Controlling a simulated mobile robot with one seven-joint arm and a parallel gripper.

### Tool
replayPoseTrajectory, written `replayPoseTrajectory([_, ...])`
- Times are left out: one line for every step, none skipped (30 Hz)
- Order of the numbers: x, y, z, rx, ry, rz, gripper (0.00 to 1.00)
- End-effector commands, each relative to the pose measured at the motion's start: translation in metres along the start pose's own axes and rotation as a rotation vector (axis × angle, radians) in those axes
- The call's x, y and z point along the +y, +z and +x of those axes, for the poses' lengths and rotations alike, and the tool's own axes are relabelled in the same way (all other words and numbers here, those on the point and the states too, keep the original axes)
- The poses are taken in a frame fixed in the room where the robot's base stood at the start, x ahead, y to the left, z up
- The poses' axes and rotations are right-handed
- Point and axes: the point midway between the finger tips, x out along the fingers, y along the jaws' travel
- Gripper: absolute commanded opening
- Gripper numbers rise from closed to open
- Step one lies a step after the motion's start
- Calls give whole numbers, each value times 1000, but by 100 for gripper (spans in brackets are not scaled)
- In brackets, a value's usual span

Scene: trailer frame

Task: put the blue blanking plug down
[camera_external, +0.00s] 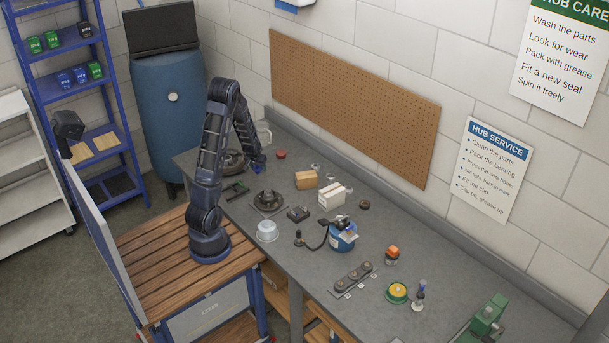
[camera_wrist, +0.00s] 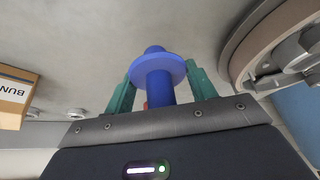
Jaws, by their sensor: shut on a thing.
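The blue blanking plug (camera_wrist: 160,85) has a wide round flange and a narrower stem. It fills the middle of the wrist view. My gripper (camera_wrist: 161,92) has green fingers on both sides of the plug and is shut on it. In the external view my gripper (camera_external: 257,166) hangs low over the far left end of the grey bench (camera_external: 325,243), close to the wall. The plug is too small there to make out clearly. I cannot tell whether it touches the bench top.
A large round hub part (camera_wrist: 262,50) is close on the right in the wrist view. A cardboard box (camera_wrist: 14,95) is at the left. A red cap (camera_external: 281,154) lies near my gripper. A hub on a plate (camera_external: 268,200) and a white box (camera_external: 334,195) stand nearer the bench middle.

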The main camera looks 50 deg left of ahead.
Motion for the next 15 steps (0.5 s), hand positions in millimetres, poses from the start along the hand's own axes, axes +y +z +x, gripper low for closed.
replayPoseTrajectory([0,3,5,-3,-1,-1,32])
replayPoseTrajectory([0,4,8,-3,-1,-1,32])
replayPoseTrajectory([0,6,12,-3,-1,-1,32])
replayPoseTrajectory([0,7,16,-3,-1,-1,32])
replayPoseTrajectory([0,9,20,-4,-1,-1,32])
replayPoseTrajectory([0,10,24,-3,-1,-1,32])
replayPoseTrajectory([0,11,26,-2,-1,-1,32])
replayPoseTrajectory([0,12,28,-2,-1,0,32])
replayPoseTrajectory([1,13,30,-2,0,0,32])
replayPoseTrajectory([1,13,31,-1,0,0,32])
replayPoseTrajectory([1,13,31,0,0,0,32])
replayPoseTrajectory([1,13,31,0,0,0,32])
replayPoseTrajectory([1,13,31,0,0,0,32])
replayPoseTrajectory([1,13,31,0,0,0,32])
replayPoseTrajectory([1,13,31,0,0,0,32])
